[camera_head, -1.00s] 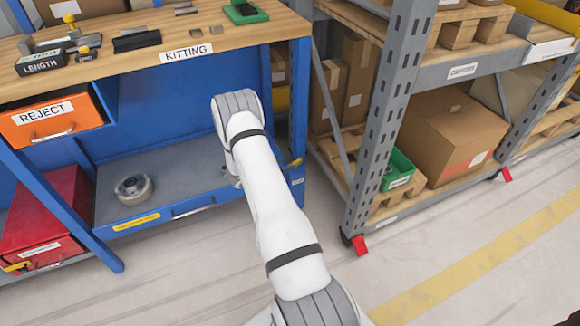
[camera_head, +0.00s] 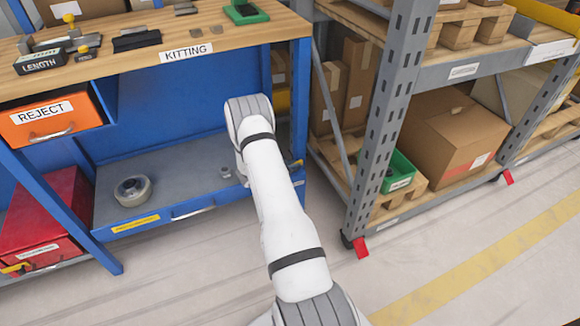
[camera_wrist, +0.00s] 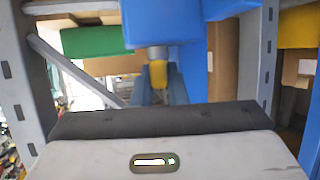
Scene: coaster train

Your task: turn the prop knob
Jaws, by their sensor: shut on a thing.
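The prop knob (camera_wrist: 159,76) is a small yellow piece with a grey part above it, against blue metal in the wrist view. My gripper (camera_wrist: 160,82) has its two fingers on either side of the knob and is shut on it. In the head view a small yellow bit (camera_head: 297,163) shows at the blue bench's right post, just right of my arm. My arm hides the gripper in that view. I cannot tell the knob's turn angle.
A grey rack (camera_head: 378,120) stands close on the right, with cartons and a green bin (camera_head: 398,172). Floor in front is clear.

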